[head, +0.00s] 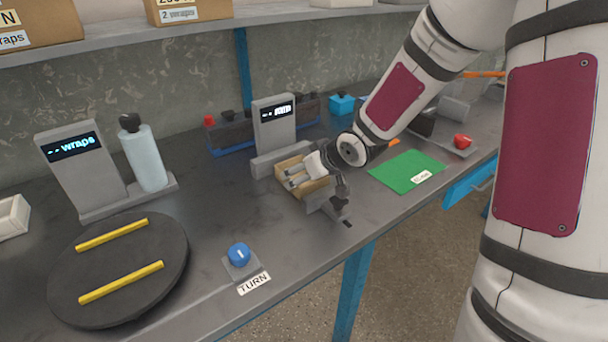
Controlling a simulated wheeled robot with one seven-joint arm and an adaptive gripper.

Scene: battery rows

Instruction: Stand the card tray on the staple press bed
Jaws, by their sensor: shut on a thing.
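The card tray (284,182) is a small tan open box with several whitish and grey pieces in it. My gripper (322,192) is shut on it at its right side and partly hides it. The tray is right in front of a grey upright unit (268,125) with a small lit display whose text I cannot read clearly. That unit has a low grey base (262,163), partly behind the tray. Whether the tray touches the base or the bench is unclear. I cannot tell for sure which part is the staple press bed.
A green mat (405,170) lies right of my gripper. A black turntable (120,265) with yellow bars, a "wraps" display unit (80,165) and a bottle (142,160) stand left. A blue button (239,254) sits near the front edge. A dark rack (230,135) stands behind.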

